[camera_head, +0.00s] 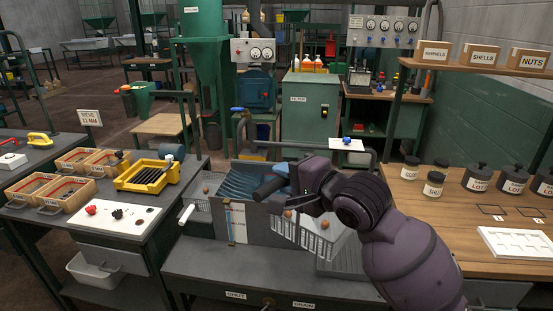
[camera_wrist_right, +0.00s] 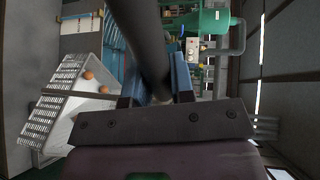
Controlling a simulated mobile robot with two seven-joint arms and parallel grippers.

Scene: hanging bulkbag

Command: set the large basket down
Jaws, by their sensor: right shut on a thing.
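My right gripper (camera_head: 287,183) is above the middle of the wash tank in the head view, shut on a dark round bar (camera_head: 266,188). In the right wrist view the bar (camera_wrist_right: 138,40) passes between the two blue fingers. The join between bar and basket is hidden, and I cannot tell whether the basket touches the tank floor. My left gripper is not in view.
The grey tank (camera_head: 262,219) holds blue water (camera_head: 246,178). A smaller pale container (camera_head: 201,212) with a white handle (camera_head: 186,214) is at its left. A ribbed grey drain area (camera_head: 342,262) lies to the right, partly behind my arm. Jars (camera_head: 433,185) stand on the right bench.

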